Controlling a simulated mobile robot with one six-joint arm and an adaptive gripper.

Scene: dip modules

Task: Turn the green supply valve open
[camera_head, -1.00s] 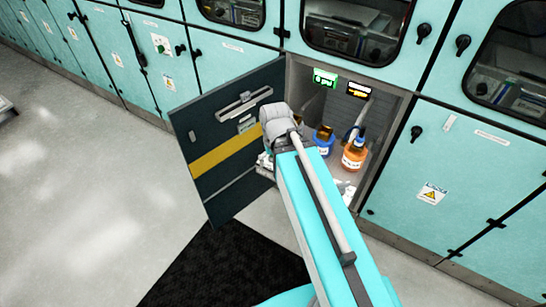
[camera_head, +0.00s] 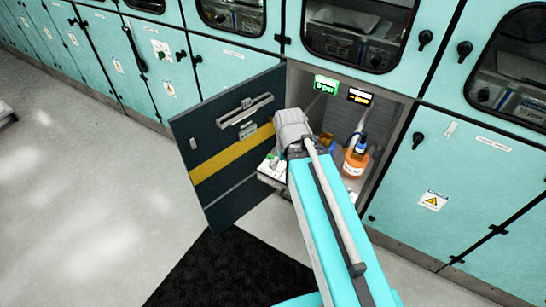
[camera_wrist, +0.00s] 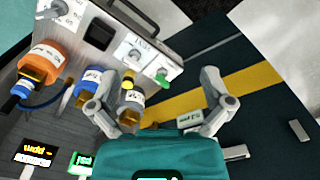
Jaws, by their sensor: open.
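The green supply valve (camera_wrist: 162,76) is a small green knob on a white-labelled plate at the end of a light grey panel in the wrist view. In the head view it shows as a small green spot (camera_head: 272,161) left of my wrist. My gripper (camera_wrist: 169,82) is open and empty. Its two fingers stand either side of the valve in the wrist view, the left fingertip nearer to it. I see no contact, and the depth gap is hard to judge. In the head view my own arm hides the fingers.
The open dark door (camera_head: 225,150) with a yellow stripe stands to the left. An orange bottle (camera_head: 355,161) and blue bottle (camera_wrist: 88,78) are in the cabinet. Another knob (camera_wrist: 133,53) sits beside the valve. A green display (camera_head: 326,85) and a yellow display (camera_head: 359,96) are above.

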